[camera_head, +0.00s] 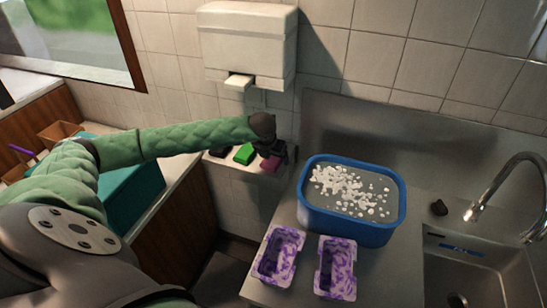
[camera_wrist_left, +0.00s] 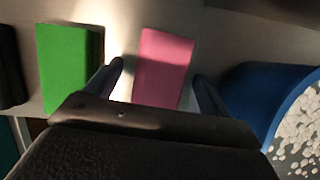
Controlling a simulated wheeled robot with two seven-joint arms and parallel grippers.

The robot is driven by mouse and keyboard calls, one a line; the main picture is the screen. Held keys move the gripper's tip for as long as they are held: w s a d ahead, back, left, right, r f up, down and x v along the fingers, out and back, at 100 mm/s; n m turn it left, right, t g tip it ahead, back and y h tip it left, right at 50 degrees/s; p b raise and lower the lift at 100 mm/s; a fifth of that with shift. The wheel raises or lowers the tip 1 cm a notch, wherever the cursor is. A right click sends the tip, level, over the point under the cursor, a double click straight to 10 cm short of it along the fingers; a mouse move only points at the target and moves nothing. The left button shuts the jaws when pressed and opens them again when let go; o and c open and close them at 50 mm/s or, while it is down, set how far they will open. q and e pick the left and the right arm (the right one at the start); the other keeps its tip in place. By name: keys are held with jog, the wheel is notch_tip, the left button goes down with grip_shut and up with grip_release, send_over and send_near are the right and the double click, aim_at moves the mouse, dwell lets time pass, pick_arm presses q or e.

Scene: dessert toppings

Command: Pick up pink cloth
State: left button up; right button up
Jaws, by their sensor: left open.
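The pink cloth (camera_wrist_left: 163,66) is a folded block on a small shelf. In the left wrist view it lies between the two fingers of my left gripper (camera_wrist_left: 160,80), which is open, with a gap on each side. In the head view the cloth (camera_head: 270,163) shows at the right end of the shelf, partly covered by my left gripper (camera_head: 279,152). A green cloth (camera_head: 244,154) lies just left of it, and also shows in the left wrist view (camera_wrist_left: 66,68). My right gripper is not seen.
A dark block (camera_wrist_left: 9,65) lies left of the green cloth. A blue tub (camera_head: 350,228) with white pieces stands close on the right. Two purple-patterned trays (camera_head: 278,256) (camera_head: 336,268) sit in front of it. A white dispenser (camera_head: 247,42) hangs above the shelf.

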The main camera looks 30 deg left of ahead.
pick_arm(q)
jog(key=shift+f+b, duration=0.15)
jog(key=shift+b, duration=0.15)
dwell(0.5)
jog(key=c, duration=1.1)
